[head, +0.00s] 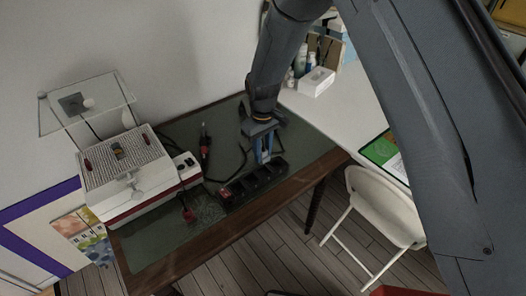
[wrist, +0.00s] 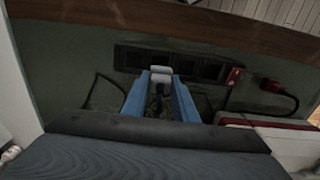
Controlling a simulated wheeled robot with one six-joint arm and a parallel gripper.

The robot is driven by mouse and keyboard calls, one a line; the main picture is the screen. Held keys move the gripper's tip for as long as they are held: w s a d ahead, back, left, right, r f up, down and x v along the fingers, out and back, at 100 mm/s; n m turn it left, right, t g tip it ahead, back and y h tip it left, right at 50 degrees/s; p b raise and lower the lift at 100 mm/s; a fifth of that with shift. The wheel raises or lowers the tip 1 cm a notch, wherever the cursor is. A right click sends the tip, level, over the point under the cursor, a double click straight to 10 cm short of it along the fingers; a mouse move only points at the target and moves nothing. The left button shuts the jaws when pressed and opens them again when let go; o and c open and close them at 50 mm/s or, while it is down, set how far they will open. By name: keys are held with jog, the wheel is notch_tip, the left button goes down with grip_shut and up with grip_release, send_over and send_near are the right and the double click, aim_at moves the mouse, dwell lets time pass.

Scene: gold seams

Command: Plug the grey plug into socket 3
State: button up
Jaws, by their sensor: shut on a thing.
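My gripper (head: 263,152) points down over the far part of the black socket strip (head: 238,190). In the wrist view, its blue fingers (wrist: 161,86) are shut on the pale grey plug (wrist: 161,73). The plug overlaps the near edge of the socket strip (wrist: 133,58) in that view. I cannot tell whether it touches the strip. A dark cord hangs between the fingers. The strip has several dark sockets in a row and a red part (wrist: 235,76) at one end. Socket numbers are not readable. In the head view the fingers mostly hide the plug.
A red plug (head: 189,215) with a cord lies beside the strip's red end. A white and red box (head: 128,178) stands at the table's left. A dark slim tool (head: 205,145) and black cords lie behind the strip. The wooden table edge (head: 240,222) runs along the front.

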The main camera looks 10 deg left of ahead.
jog(key=shift+f, duration=0.15)
jog(key=shift+f+b, duration=1.45)
jog(key=shift+f, duration=1.3)
